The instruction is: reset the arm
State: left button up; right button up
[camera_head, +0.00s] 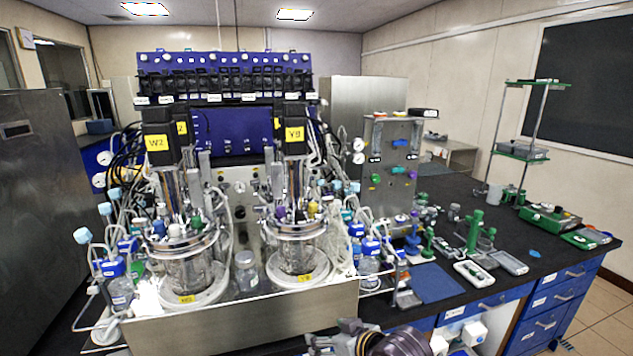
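Part of my arm (395,343), dark with a pale link at its right end, shows at the bottom edge, right of centre. I take it to be my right arm. Its left end (330,343) has grey and black parts that look like my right gripper, cut off by the frame edge, so I cannot tell whether its fingers are open or shut. It is in front of the steel bench front and appears to hold nothing. My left arm and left gripper are not in view.
Twin glass bioreactors, left (188,270) and right (297,250), stand on a steel base (250,318) amid tubing and bottles. A black bench (560,262) on the right carries a blue mat (433,283), white trays (474,274) and green-clamped tools (475,230). Blue drawers (560,300) are below.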

jog(key=s+d+f+m+g+h, duration=0.4)
jog(key=s+d+f+g+h, duration=0.15)
jog(key=s+d+f, duration=1.25)
jog(key=s+f, duration=0.1)
jog(key=f, duration=1.4)
jog(key=s+d+f, duration=0.1)
jog(key=s+f, duration=0.1)
jog(key=f, duration=1.3)
jog(key=s+d+f+g, duration=0.1)
jog(key=s+d+f, duration=0.1)
jog(key=s+f, duration=0.8)
jog(key=s+d+f, duration=0.2)
jog(key=s+f, duration=0.7)
jog(key=s, duration=0.3)
jog(key=shift+f+g, duration=0.35)
jog(key=shift+d+h, duration=0.1)
jog(key=shift+h, duration=0.15)
